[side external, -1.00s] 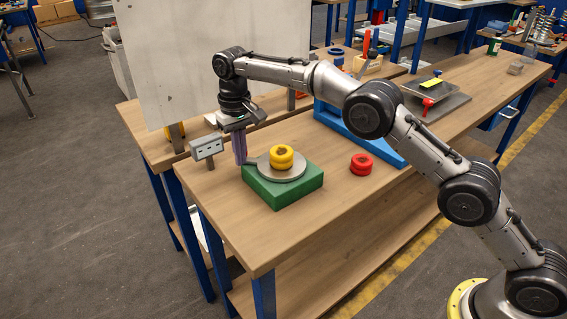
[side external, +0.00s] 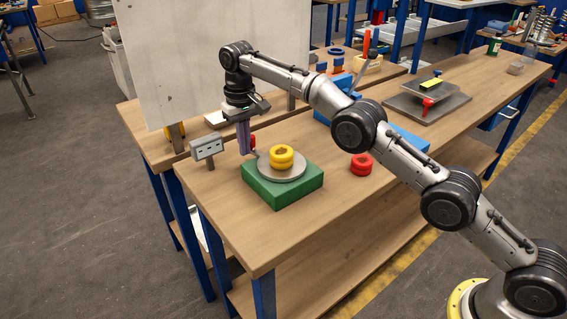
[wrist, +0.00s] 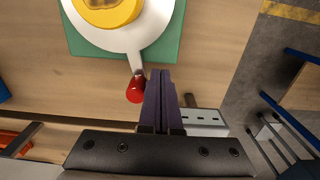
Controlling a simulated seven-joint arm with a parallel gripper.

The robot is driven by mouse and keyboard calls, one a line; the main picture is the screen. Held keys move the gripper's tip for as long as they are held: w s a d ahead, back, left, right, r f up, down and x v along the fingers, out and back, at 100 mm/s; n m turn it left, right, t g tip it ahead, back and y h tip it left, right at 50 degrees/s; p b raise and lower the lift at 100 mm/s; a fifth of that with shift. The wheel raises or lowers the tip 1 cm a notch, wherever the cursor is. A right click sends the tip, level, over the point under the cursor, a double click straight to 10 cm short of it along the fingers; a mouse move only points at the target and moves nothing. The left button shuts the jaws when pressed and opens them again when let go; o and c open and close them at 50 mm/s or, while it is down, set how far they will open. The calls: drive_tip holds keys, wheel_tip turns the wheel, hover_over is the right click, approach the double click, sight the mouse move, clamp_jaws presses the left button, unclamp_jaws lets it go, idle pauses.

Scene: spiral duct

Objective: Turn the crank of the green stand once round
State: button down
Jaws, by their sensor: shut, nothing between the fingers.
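The green stand (side external: 283,197) sits near the table's front left corner, with a round grey disc (side external: 300,172) and a yellow ring (side external: 281,157) on top. In the wrist view the red knob (wrist: 136,90) is close beside my purple fingers. My gripper (side external: 244,153) is shut and points down at the disc's back left side. It holds nothing. I cannot tell for sure whether the fingers touch the knob or crank arm.
A grey box on a post (side external: 208,148) stands just left of my gripper. A red ring (side external: 361,164) lies right of the stand. A blue piece (side external: 408,142) is partly behind my arm. A large pale panel (side external: 215,60) rises behind. The table's front is clear.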

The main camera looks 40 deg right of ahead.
drive_tip(key=shift+w+d, duration=0.25)
drive_tip(key=shift+d, duration=0.65)
drive_tip(key=shift+w+d, duration=0.25)
drive_tip(key=shift+d, duration=0.7)
drive_tip(key=shift+w+d, duration=0.25)
drive_tip(key=shift+d, duration=0.85)
drive_tip(key=shift+d+r, duration=0.1)
drive_tip(key=shift+d, duration=0.5)
drive_tip(key=shift+s+d, duration=0.15)
drive_tip(key=shift+d, duration=0.25)
drive_tip(key=shift+s+d, duration=0.2)
drive_tip(key=shift+d, duration=0.3)
drive_tip(key=shift+s+d, duration=0.2)
drive_tip(key=shift+d, duration=0.25)
